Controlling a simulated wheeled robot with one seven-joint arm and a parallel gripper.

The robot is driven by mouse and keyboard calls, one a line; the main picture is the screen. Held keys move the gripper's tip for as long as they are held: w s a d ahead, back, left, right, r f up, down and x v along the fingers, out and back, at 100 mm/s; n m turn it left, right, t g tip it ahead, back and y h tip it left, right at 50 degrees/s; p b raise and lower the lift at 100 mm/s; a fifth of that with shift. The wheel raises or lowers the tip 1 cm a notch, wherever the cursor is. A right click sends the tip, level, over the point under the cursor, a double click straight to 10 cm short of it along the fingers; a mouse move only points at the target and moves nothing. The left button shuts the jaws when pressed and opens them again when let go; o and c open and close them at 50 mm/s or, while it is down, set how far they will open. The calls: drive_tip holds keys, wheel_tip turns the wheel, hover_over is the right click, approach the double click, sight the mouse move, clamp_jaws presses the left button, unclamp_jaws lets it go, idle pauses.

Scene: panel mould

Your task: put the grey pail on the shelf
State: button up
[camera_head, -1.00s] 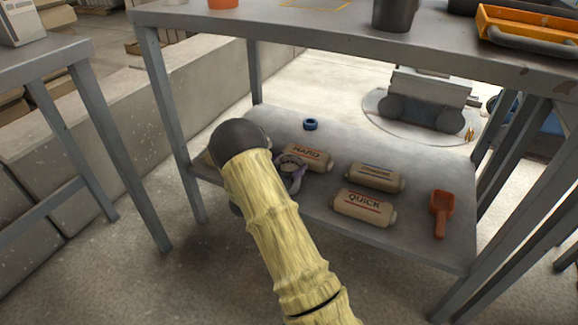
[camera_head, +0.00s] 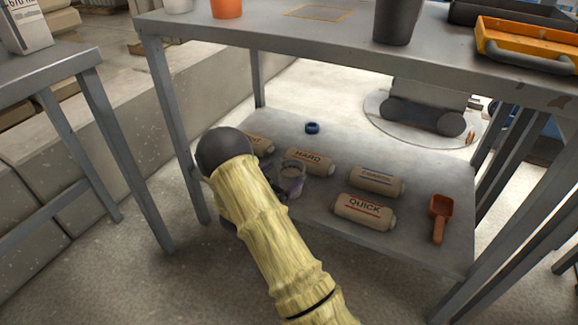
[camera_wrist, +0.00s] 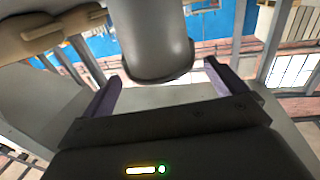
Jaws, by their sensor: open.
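A small light grey pail (camera_head: 290,178) stands on the lower shelf (camera_head: 335,150) of the metal table, just right of my arm's dark wrist. In the wrist view a grey pail (camera_wrist: 158,45) shows large ahead, in line with the gap between my fingers. My gripper (camera_wrist: 162,78) is open, with one purple finger to each side of that gap and nothing clamped. In the head view my arm hides most of the gripper, and I cannot tell whether a finger touches the pail.
Tan bags, marked HARD (camera_head: 309,161) and QUICK (camera_head: 364,211) among others, lie around the pail. An orange scoop (camera_head: 439,217) and a blue ring (camera_head: 312,128) are also there. The tabletop above holds a charcoal bucket (camera_head: 397,22) and an orange cup (camera_head: 227,9).

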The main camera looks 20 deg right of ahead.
drive_tip(key=p+v, duration=0.2)
drive_tip(key=v, duration=0.5)
drive_tip(key=shift+p, duration=0.3)
drive_tip(key=shift+a, duration=0.15)
drive_tip(key=a+r+n+t+y, duration=0.1)
drive_tip(key=a+r+n+y, duration=0.65)
drive_tip(key=y, duration=0.55)
drive_tip(key=s+r+n+g+y, duration=0.1)
drive_tip(key=s+r+n+g, duration=0.1)
drive_tip(key=s, duration=0.9)
drive_tip(key=s+r+n+g+y, duration=0.2)
drive_tip(key=s+n+g, duration=0.1)
drive_tip(key=s, duration=0.8)
drive_tip(key=shift+s+d+g, duration=0.15)
drive_tip(key=shift+d+g, duration=0.05)
drive_tip(key=shift+g, duration=0.6)
